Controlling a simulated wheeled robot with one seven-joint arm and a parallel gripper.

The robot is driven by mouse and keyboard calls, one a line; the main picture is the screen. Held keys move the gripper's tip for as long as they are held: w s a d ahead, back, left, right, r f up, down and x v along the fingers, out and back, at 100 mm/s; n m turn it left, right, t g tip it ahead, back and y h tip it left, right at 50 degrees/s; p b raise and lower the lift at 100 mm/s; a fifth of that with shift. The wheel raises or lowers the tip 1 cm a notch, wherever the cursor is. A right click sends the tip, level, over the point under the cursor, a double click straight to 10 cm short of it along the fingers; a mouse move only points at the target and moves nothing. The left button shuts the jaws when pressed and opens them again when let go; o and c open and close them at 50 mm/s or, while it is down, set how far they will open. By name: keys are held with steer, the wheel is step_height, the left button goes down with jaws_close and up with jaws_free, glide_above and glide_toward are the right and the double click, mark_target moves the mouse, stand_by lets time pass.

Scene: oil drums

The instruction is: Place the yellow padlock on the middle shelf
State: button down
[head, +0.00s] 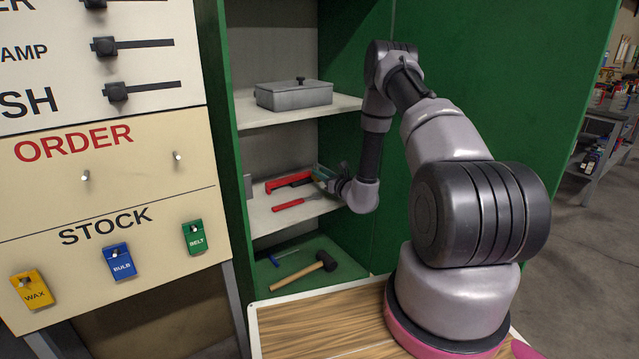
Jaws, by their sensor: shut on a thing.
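The middle shelf (270,224) of the green cabinet is pale and holds a red pipe wrench (288,181) at the back and a red-handled tool (294,204) in front. My gripper (325,175) is over the right side of this shelf, reaching in from the right. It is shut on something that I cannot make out. A small teal patch shows at the fingers. I see no yellow padlock in this view. My wrist and the cabinet's right side may hide part of the shelf.
A grey lidded box (294,94) stands on the upper shelf (300,110). A mallet (304,271) and a blue-handled tool (284,254) lie on the cabinet floor. The green door (480,80) is behind my arm. An order board (100,190) with tags stands left.

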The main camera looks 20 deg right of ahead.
mark_target(319, 181)
steer(key=shift+a+f, duration=0.1)
steer(key=shift+f, duration=1.55)
steer(key=shift+f, duration=0.2)
steer(key=c, duration=0.7)
jaws_free()
steer(key=shift+r, duration=0.1)
steer(key=shift+s, duration=0.15)
steer(key=v, duration=1.1)
steer(key=shift+s+r, duration=0.1)
steer(key=shift+s, duration=0.25)
